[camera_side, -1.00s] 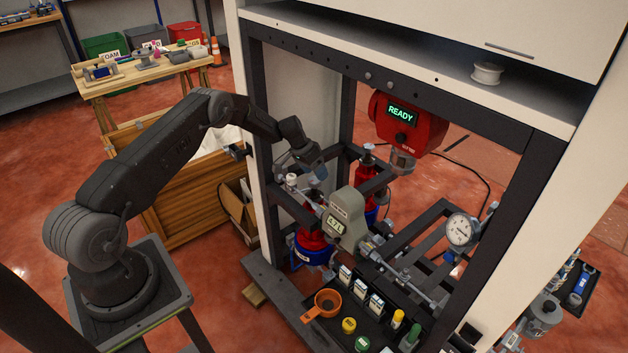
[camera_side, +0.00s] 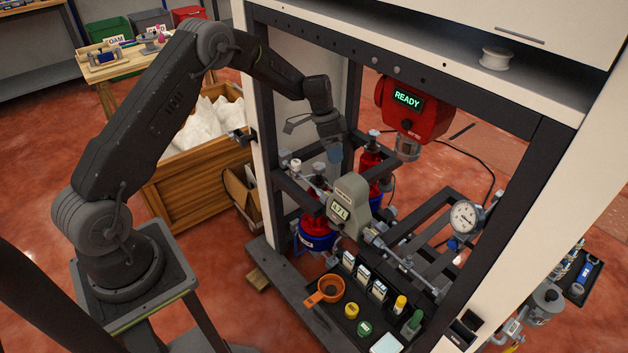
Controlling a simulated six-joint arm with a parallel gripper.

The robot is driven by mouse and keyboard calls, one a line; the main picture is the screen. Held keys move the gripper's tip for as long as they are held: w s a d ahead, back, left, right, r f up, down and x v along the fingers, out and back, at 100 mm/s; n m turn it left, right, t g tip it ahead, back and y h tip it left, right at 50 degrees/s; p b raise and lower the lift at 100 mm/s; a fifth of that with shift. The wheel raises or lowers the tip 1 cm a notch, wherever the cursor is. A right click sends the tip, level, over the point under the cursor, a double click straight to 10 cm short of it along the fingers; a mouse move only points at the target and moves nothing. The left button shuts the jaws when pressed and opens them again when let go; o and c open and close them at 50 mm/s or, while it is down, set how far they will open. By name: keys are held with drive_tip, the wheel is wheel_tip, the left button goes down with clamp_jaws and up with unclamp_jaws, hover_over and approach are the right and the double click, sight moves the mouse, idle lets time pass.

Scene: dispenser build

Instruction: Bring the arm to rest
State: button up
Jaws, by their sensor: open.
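My gripper (camera_side: 334,155) hangs inside the dark frame of the dispenser (camera_side: 358,100), pointing down. It is open, and I see nothing held in it. Below it are a red bottle with a blue base (camera_side: 316,236) and the beige meter (camera_side: 347,207) with a small lit display. A second red bottle (camera_side: 370,165) stands just to the right of my gripper. Whether the fingertips touch anything below is too small to tell.
A red unit reading READY (camera_side: 408,98) hangs from the frame at the upper right. A pressure gauge (camera_side: 465,216) sits at right. A black tray (camera_side: 345,318) holds an orange funnel (camera_side: 328,290) and caps. A wooden crate (camera_side: 195,195) with white bags stands behind my arm.

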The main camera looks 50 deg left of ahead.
drive_tip(key=s+d+r+m+g+y, duration=0.1)
drive_tip(key=s+d+r+m, duration=0.2)
drive_tip(key=s+d+r, duration=0.35)
drive_tip(key=s+d+r+m+g+y, duration=0.1)
drive_tip(key=s+d+r+m, duration=0.25)
drive_tip(key=s+r, duration=0.5)
drive_tip(key=s+d+r+n+t, duration=0.1)
drive_tip(key=s+r+n+t, duration=0.2)
drive_tip(key=s+n, duration=0.3)
drive_tip(key=s+d+r+n+t+y, duration=0.1)
drive_tip(key=s+r+n+t, duration=0.2)
drive_tip(key=s, duration=1)
drive_tip(key=shift+r+n+t, duration=0.4)
drive_tip(key=shift+r+n, duration=1.25)
drive_tip(key=shift+r, duration=0.1)
drive_tip(key=shift+d, duration=0.1)
